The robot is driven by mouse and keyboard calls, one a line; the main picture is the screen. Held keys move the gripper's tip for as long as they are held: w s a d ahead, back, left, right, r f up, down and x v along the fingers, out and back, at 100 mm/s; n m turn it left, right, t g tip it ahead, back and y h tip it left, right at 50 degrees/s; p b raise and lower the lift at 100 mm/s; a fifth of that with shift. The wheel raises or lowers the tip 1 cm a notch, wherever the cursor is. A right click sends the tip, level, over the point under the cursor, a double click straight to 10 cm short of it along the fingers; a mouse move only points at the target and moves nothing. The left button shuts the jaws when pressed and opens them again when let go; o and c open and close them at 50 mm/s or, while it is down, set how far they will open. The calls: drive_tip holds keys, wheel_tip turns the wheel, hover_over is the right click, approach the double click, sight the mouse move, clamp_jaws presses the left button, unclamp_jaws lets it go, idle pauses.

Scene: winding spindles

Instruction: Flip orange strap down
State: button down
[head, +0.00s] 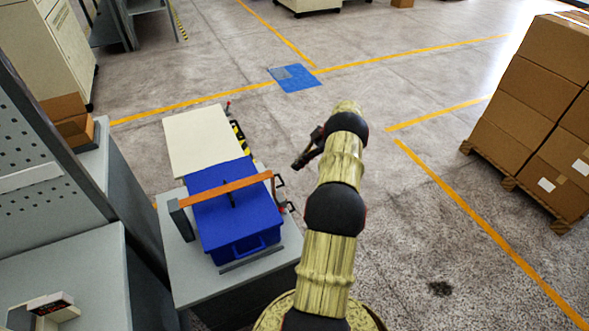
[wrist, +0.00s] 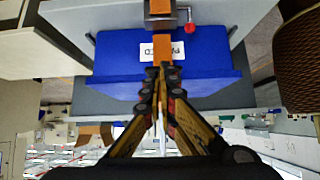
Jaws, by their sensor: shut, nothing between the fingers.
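The orange strap (head: 225,188) runs across the top of a blue box (head: 240,225), from a grey block on the left to a fixture on the right. In the wrist view, the strap (wrist: 161,48) passes through a metal buckle or clamp (wrist: 163,16) and runs toward my fingertips. My gripper (head: 296,165) is shut and empty, to the right of the box in the head view. In the wrist view, my fingertips (wrist: 163,73) overlap the strap's near end; I cannot tell whether they touch it. The blue box (wrist: 115,65) bears an upside-down white label.
The box stands on a grey table (head: 185,285) with a cream panel (head: 203,140) behind it. A red knob (wrist: 190,26) sits beside the clamp. Shelving (head: 50,180) stands close on the left. Stacked cartons (head: 530,110) are at the right. Floor between is clear.

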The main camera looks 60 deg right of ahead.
drive_tip(key=s+d+r, duration=0.1)
drive_tip(key=s+d, duration=0.3)
drive_tip(key=d, duration=0.1)
drive_tip(key=shift+s+d+r+p, duration=0.15)
drive_tip(key=shift+d+r+p, duration=0.1)
drive_tip(key=shift+d+p, duration=0.15)
idle(0.4)
